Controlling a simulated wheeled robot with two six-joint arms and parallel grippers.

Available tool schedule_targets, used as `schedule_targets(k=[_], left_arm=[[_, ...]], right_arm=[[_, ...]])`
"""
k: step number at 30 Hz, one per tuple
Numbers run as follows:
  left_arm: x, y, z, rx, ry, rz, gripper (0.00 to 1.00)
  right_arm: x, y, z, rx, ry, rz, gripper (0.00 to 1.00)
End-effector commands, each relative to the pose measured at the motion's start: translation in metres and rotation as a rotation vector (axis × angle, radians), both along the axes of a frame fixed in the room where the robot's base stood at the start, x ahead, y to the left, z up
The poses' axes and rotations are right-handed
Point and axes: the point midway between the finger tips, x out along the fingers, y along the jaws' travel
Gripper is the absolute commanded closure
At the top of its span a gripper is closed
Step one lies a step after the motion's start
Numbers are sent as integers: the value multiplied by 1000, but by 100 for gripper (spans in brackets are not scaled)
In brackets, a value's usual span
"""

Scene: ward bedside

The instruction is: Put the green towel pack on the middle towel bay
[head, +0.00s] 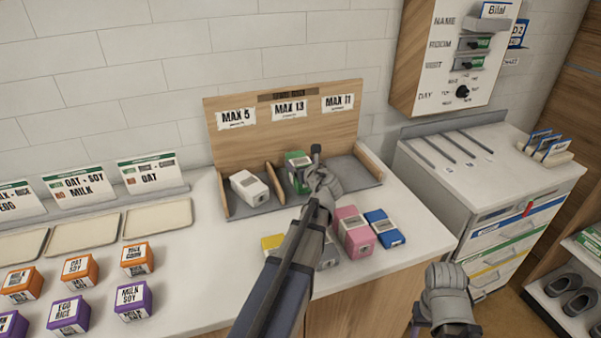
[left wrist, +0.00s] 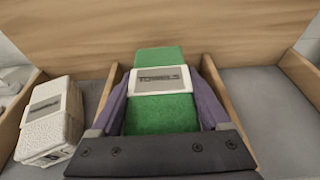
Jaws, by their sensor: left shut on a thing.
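The green towel pack (head: 295,162) with a white label band is in the middle bay area of the wooden towel rack (head: 345,128), under the MAX 13 label. My left gripper (head: 318,180) is shut on it. In the left wrist view the green pack (left wrist: 160,118) sits between the two purple-grey fingers (left wrist: 163,100), with a wooden divider on each side. I cannot tell whether its base touches the bay floor. My right gripper (head: 447,292) is low at the right, empty, away from the rack; its jaw opening is unclear.
A white pack (head: 249,187) stands in the left bay; the right bay (head: 352,172) is empty. Pink (head: 352,228), blue (head: 384,228) and yellow (head: 272,243) packs stand on the counter before the rack. Labelled boxes and trays (head: 156,219) are at the left. A drawer cabinet (head: 490,170) stands right.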

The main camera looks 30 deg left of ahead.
Motion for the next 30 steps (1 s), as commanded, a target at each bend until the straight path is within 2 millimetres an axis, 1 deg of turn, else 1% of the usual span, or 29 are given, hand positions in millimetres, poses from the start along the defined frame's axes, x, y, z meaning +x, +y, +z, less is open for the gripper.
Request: schedule_targets(k=[1, 8, 13, 14, 18, 19, 25, 28, 29, 30], left_arm=[[0, 0, -8, 1, 0, 0, 100], [0, 0, -5, 1, -1, 0, 100], [0, 0, -10, 1, -1, 0, 100], [0, 0, -9, 0, 0, 0, 18], [0, 0, -8, 0, 0, 0, 2], [0, 0, -8, 0, 0, 0, 0], [0, 0, -8, 0, 0, 0, 0], [0, 0, -4, 0, 0, 0, 0], [-1, -1, -2, 0, 0, 0, 0], [-5, -5, -2, 0, 0, -2, 0]], right_arm=[[0, 0, -8, 0, 0, 0, 50], [0, 0, -5, 0, 0, 0, 50], [0, 0, -10, 0, 0, 0, 50], [0, 0, -9, 0, 0, 0, 50], [0, 0, -8, 0, 0, 0, 50], [0, 0, -8, 0, 0, 0, 50], [0, 0, -8, 0, 0, 0, 50], [0, 0, -4, 0, 0, 0, 50], [0, 0, -2, 0, 0, 0, 50], [0, 0, -2, 0, 0, 0, 50]])
